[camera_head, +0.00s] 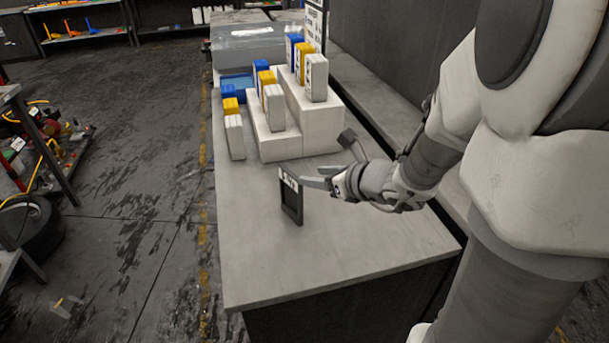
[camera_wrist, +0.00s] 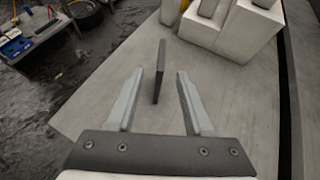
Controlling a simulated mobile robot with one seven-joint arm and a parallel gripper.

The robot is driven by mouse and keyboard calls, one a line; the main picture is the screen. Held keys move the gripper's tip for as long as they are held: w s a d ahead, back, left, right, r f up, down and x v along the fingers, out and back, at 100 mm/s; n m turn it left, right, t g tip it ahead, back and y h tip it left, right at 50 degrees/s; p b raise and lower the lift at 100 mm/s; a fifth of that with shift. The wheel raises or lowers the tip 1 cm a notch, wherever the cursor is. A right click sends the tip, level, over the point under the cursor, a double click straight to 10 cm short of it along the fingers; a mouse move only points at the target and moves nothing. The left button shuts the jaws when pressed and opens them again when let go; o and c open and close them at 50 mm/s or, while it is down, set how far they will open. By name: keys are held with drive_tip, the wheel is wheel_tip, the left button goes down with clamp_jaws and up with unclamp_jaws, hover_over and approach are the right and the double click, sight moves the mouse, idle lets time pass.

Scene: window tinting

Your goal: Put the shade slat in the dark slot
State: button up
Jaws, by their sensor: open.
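A thin dark panel (camera_head: 291,203), framed, with a white marked strip at its top, stands upright on the grey counter; I take it for the shade slat. In the wrist view the panel (camera_wrist: 160,70) shows nearly edge-on in the gap between my fingers, with space visible on both sides. My gripper (camera_head: 306,180) is open beside the panel's upper part, and its two fingers also show in the wrist view (camera_wrist: 160,74). I cannot make out a dark slot for certain in either view.
On the counter (camera_head: 270,265), white stepped blocks (camera_head: 318,122) stand behind the panel, with white, yellow and blue boxes in rows on and beside them. A grey covered case (camera_head: 247,47) is farther back. The counter's front part is clear. A wall borders the right side.

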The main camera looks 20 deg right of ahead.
drive_tip(key=w+a+r+n+g+y+p, duration=0.25)
drive_tip(key=a+n, duration=0.25)
drive_tip(key=n, duration=0.3)
wheel_tip(320, 180, up, 4)
drive_tip(key=n+g+h+p, duration=0.7)
drive_tip(key=n+g+p, duration=0.15)
drive_tip(key=n, duration=1.95)
hover_over(291, 184)
drive_tip(key=w, duration=0.1)
wheel_tip(291, 184, down, 11)
drive_tip(key=shift+r+b, duration=0.1)
drive_tip(key=shift+b, duration=0.4)
drive_tip(key=shift+w+d+f, duration=0.1)
drive_tip(key=shift+f, duration=1.25)
drive_tip(key=shift+w+f, duration=0.1)
drive_tip(key=shift+f, duration=1.2)
clamp_jaws()
